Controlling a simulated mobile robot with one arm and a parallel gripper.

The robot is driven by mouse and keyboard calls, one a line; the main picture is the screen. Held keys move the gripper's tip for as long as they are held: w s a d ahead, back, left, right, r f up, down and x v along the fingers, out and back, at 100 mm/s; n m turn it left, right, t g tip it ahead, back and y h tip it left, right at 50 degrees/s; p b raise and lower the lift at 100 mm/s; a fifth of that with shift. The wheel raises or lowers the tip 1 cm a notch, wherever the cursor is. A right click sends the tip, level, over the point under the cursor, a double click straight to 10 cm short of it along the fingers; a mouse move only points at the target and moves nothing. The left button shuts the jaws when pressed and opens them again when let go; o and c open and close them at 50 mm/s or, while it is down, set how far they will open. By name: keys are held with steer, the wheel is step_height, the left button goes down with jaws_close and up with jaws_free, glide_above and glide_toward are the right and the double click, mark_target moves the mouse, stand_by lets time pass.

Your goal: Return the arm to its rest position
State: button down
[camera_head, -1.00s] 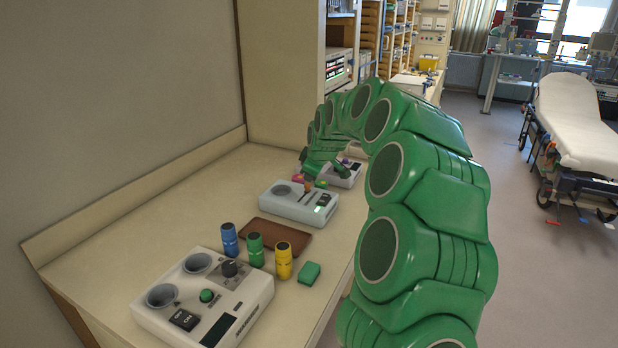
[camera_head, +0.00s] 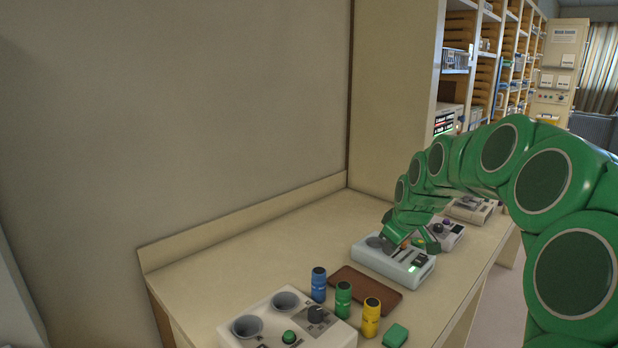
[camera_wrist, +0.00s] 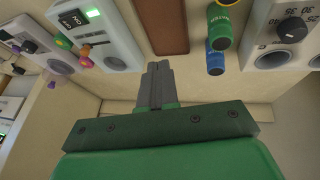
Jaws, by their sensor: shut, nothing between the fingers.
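My green arm reaches in from the right in the head view and bends down over the counter. My gripper (camera_head: 386,238) is at its far end, over or close to the middle grey-white device (camera_head: 392,262); contact cannot be told. In the wrist view my gripper (camera_wrist: 158,72) shows two grey fingers close together, shut and empty. The middle device (camera_wrist: 98,32), with a lit green display, lies to the left of the fingers there. Part of the fingers is hidden by the arm in the head view.
A brown tray (camera_head: 364,285) lies before the middle device. Blue (camera_head: 319,285), green (camera_head: 343,300) and yellow (camera_head: 371,317) vials stand beside it, near a green block (camera_head: 395,335). A larger two-cup device (camera_head: 285,325) is in front. A wall and shelves (camera_head: 480,60) bound the counter.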

steer(key=s+a+f+m+g, duration=0.1)
steer(key=s+a+m+g, duration=0.1)
steer(key=s, duration=1.3)
steer(key=s+a+f+m+g+h, duration=0.1)
steer(key=s+a+m+g, duration=0.1)
steer(key=s, duration=1.3)
steer(key=s+a+f+m+g, duration=0.1)
steer(key=s+m, duration=0.3)
steer(key=s, duration=1.2)
steer(key=shift+a+f+g, duration=0.15)
steer(key=shift+a+g, duration=0.25)
steer(key=shift+g, duration=0.5)
